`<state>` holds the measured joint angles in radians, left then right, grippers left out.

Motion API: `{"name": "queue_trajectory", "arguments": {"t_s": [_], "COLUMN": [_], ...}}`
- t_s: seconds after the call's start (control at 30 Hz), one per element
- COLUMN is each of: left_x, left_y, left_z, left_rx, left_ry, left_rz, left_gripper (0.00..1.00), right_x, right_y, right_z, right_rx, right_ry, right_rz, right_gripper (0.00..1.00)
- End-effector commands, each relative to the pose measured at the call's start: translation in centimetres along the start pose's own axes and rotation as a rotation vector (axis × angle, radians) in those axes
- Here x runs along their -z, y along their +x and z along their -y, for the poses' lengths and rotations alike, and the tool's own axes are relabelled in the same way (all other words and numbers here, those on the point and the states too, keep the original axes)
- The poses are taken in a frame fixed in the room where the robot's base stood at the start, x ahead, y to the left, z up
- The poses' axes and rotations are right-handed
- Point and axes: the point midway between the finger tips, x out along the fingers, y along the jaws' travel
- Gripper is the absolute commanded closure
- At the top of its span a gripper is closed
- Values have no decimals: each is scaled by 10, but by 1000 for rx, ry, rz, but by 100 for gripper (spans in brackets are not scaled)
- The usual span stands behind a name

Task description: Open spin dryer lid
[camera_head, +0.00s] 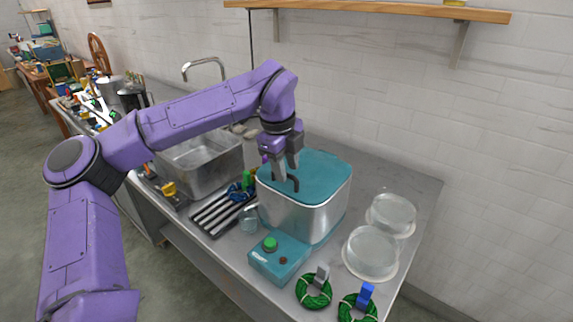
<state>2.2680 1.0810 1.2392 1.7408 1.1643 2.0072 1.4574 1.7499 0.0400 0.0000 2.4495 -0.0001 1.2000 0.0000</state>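The spin dryer (290,212) is a silver rounded box on the steel counter, with a teal lid (325,172) lying flat and closed on top. A dark lid handle (294,183) stands at the lid's near left edge. A teal control box (279,261) with a green knob (270,243) adjoins its front. My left gripper (283,173) points down just over the handle, its fingers apart. I cannot tell whether they touch the handle. My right gripper is not in view.
Two clear round containers (370,253) (391,214) stand right of the dryer. Green wool skeins (315,292) (357,307) lie at the front. A sink (205,165) and a striped rack (222,212) are to the left. A wooden shelf (370,10) runs along the wall above.

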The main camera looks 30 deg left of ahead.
Motion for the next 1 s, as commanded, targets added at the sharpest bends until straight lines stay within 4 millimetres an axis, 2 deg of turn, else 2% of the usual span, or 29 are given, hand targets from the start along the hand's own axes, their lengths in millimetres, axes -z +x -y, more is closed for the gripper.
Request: {"name": "queue_trajectory", "arguments": {"t_s": [0.27, 0.3, 0.37, 0.4, 0.73, 0.87, 1.0], "left_x": [0, 0, 0, 0, 0, 1, 1], "left_y": [2, 2, 2, 2, -4, -17, -36], "left_z": [0, 0, 0, 0, 2, 5, 11], "left_rx": [1, 1, 1, 1, -16, -61, -144], "left_ry": [1, 1, 2, 2, 1, 1, 0], "left_rz": [0, 0, 0, 0, 1, 1, 2], "left_gripper": [62, 75, 95, 100, 100, 100, 100], "right_x": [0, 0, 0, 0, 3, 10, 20], "right_y": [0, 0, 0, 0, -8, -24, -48], "right_z": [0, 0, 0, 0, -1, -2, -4], "right_rx": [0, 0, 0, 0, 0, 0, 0], "right_ry": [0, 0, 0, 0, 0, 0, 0], "right_rz": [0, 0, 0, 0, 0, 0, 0], "right_gripper": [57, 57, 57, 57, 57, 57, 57]}}
